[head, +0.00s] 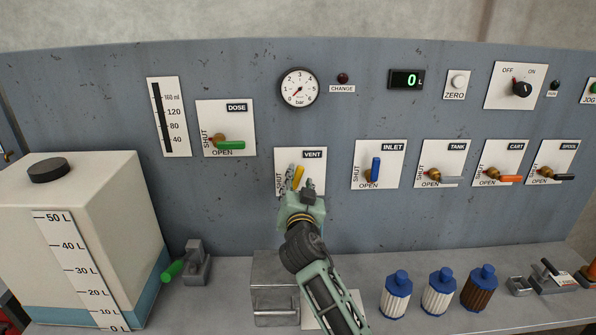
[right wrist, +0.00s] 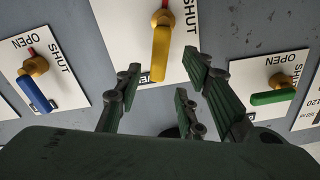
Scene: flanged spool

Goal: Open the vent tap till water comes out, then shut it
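The vent tap's yellow lever (head: 299,174) stands upright, slightly tilted, on its white VENT plate (head: 316,157). In the right wrist view, which is upside down, the yellow lever (right wrist: 161,54) hangs from its brass body with a small red mark at the opposite end, on the side where the inlet plate has OPEN. My right gripper (head: 300,185) is at the vent plate, in front of the lever. In the wrist view its fingers (right wrist: 165,88) are apart, with the lever's end in line between them; contact cannot be told. The vent's outlet and any water are hidden. My left gripper is out of view.
The inlet tap's blue lever (head: 376,168) stands upright to the right; the dose tap's green lever (head: 231,145) lies level at upper left. The pressure gauge (head: 299,88) reads near zero. A tank (head: 110,210) and several filter cartridges (head: 397,294) stand on the bench.

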